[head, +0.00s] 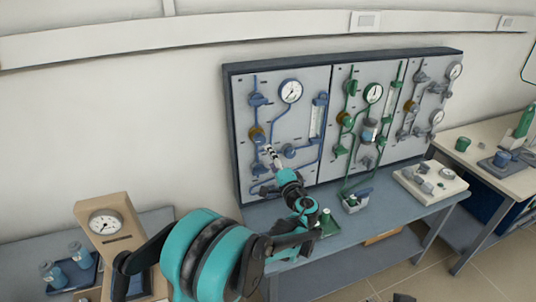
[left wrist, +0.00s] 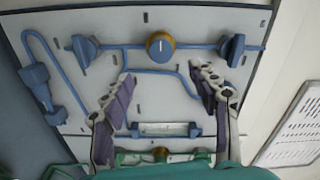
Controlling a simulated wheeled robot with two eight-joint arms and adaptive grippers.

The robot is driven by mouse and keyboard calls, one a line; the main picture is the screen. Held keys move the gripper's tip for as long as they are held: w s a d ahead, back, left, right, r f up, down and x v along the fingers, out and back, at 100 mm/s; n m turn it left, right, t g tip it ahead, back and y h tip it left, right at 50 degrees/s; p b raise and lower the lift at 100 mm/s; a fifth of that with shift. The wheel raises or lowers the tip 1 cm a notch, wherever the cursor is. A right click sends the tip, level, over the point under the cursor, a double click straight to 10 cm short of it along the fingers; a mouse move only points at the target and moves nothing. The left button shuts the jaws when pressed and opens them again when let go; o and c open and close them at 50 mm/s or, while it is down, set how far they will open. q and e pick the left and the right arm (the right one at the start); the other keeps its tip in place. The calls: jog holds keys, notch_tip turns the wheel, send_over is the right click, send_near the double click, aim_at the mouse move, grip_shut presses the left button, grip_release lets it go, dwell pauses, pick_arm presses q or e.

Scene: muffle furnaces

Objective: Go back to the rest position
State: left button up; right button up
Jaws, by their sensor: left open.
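My left arm reaches from the bottom of the head view toward the blue-piped section of the wall panel (head: 300,135). My left gripper (head: 272,156) is at the end of it, in front of the lower part of that section. In the left wrist view the left gripper (left wrist: 163,76) is open, its two fingers spread with nothing between them. A blue knob with a yellow ring (left wrist: 160,45) lies beyond the fingertips, apart from them. The same knob (head: 257,134) is just above the gripper in the head view. My right gripper is not in view.
A tan gauge box (head: 108,235) stands at the lower left. Another table (head: 480,150) is at the right.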

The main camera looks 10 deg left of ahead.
pick_arm(q)
jog(key=shift+s, duration=0.1)
jog(key=s+a+f+n+g+h, duration=0.1)
jog(key=s+a+n+g+h, duration=0.2)
jog(key=s, duration=0.6)
jog(key=s+a+f+n+g, duration=0.1)
jog(key=s+a+n+g, duration=0.15)
jog(key=s+a, duration=0.45)
jog(key=s+d+f+n+h, duration=0.1)
jog(key=s+d+f+h, duration=0.1)
jog(key=s, duration=0.5)
jog(key=s+d+f+n+g+h, duration=0.1)
jog(key=s+d+f+h, duration=0.1)
jog(key=s+d, duration=0.2)
jog(key=s+d+f+n+g+h, duration=0.1)
jog(key=s+d+f+h, duration=0.2)
jog(key=s, duration=0.6)
jog(key=shift+s, duration=0.4)
